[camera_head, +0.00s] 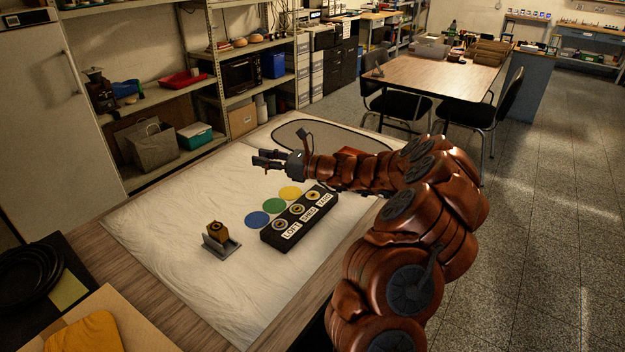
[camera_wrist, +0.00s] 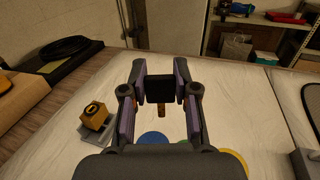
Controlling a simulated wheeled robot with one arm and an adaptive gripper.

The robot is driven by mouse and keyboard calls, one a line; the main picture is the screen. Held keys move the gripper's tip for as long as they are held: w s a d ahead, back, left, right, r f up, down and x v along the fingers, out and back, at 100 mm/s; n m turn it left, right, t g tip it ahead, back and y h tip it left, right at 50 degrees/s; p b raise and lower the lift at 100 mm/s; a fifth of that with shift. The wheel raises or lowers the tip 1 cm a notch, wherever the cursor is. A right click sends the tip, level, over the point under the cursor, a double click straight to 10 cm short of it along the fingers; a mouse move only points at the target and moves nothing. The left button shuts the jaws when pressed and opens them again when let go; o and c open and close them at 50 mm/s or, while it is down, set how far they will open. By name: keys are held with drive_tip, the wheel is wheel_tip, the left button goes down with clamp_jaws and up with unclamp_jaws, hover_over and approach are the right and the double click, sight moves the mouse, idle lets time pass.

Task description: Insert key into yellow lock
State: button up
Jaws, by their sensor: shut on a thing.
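My gripper (camera_head: 268,160) is raised over the back part of the white-covered table. In the wrist view its fingers (camera_wrist: 160,82) are closed on the black head of a key (camera_wrist: 159,90), and a brownish shaft points down below. The black lock block (camera_head: 300,216) has three round locks labelled LOFT, SHED and YARD. The yellow disc (camera_head: 290,193) lies beside the YARD lock (camera_head: 312,195), the green disc (camera_head: 273,205) beside SHED, the blue disc (camera_head: 257,219) beside LOFT. The held key is well apart from the block and too small to make out in the head view.
A brass-coloured cube (camera_head: 217,229) sits on a grey holder (camera_head: 222,246) to the left of the lock block. A dark-rimmed grey mat (camera_head: 325,137) lies at the table's back. Shelves stand behind the table.

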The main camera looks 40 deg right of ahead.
drive_tip(key=s+d+f+m+t+h+b, duration=0.1)
drive_tip(key=d+f+h+b, duration=0.1)
drive_tip(key=d+b, duration=0.5)
drive_tip(key=s+d+f+m+t+h+b, duration=0.1)
drive_tip(key=d+f+m+h+b, duration=0.1)
drive_tip(key=d+b, duration=0.5)
drive_tip(key=f+b, duration=0.1)
drive_tip(key=b, duration=0.4)
drive_tip(key=shift+h, duration=0.4)
drive_tip(key=shift+s+r+p, duration=0.1)
drive_tip(key=shift+p, duration=0.65)
drive_tip(key=b, duration=0.2)
hover_over(313, 197)
drive_tip(key=w, duration=0.1)
drive_tip(key=shift+d+f, duration=0.15)
drive_tip(key=shift+f, duration=1.4)
drive_tip(key=shift+d+f, duration=0.15)
drive_tip(key=shift+f, duration=1.35)
drive_tip(key=shift+p, duration=1.65)
drive_tip(key=shift+f+b, duration=0.3)
drive_tip(key=shift+f, duration=1.45)
